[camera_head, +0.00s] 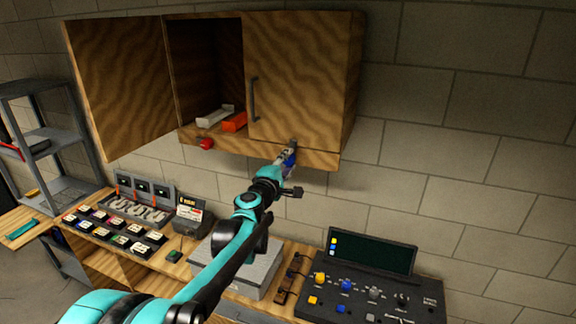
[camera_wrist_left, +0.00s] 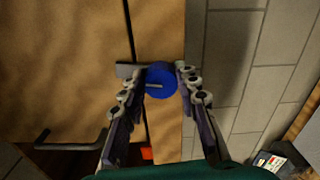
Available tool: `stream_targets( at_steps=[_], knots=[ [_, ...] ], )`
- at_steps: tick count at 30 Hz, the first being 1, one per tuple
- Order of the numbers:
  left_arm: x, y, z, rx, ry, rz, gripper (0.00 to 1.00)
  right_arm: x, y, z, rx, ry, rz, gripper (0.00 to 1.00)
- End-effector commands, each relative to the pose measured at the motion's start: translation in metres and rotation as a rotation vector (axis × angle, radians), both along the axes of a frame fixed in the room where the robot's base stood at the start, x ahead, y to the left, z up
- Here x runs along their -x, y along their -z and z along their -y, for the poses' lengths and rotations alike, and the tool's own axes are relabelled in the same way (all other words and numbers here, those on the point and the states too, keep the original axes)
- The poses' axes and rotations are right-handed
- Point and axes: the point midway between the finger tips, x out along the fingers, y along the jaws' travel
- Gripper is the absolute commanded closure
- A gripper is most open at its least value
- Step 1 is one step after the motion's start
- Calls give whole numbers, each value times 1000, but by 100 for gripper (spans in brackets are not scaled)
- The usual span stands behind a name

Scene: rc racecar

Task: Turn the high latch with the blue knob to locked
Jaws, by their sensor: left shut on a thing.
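The blue knob (camera_wrist_left: 161,82) sits at the lower right edge of the wooden wall cabinet. In the left wrist view a pale line crosses its face, and a grey latch bar (camera_wrist_left: 127,71) sticks out to its left across the door gap. My left gripper (camera_head: 288,156) reaches up to the knob from below. Its two fingers stand on either side of the knob and are shut on it. In the head view the gripper hides most of the knob. My right gripper is not in view.
The cabinet's left door (camera_head: 118,85) stands open and its right door (camera_head: 295,75) is closed, with a dark handle (camera_head: 253,100). A red knob (camera_head: 206,143) sits on the cabinet's lower left edge. A control console (camera_head: 370,285) and trays of small items stand on the bench below.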

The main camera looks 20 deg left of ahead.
Motion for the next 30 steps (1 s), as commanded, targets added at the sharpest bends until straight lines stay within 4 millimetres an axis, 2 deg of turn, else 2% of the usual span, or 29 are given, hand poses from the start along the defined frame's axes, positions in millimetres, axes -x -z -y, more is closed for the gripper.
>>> stream_targets(
  at_steps=[10, 27, 28, 30],
  knots=[
    [0, 0, -1, 152, -1, 4, 98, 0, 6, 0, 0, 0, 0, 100],
    [0, 0, 0, 184, -1, 5, 98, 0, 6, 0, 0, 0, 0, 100],
    [0, 0, 0, 184, -1, 5, 67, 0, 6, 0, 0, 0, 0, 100],
    [0, 0, 0, 183, -1, 5, 48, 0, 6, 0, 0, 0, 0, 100]
  ],
)
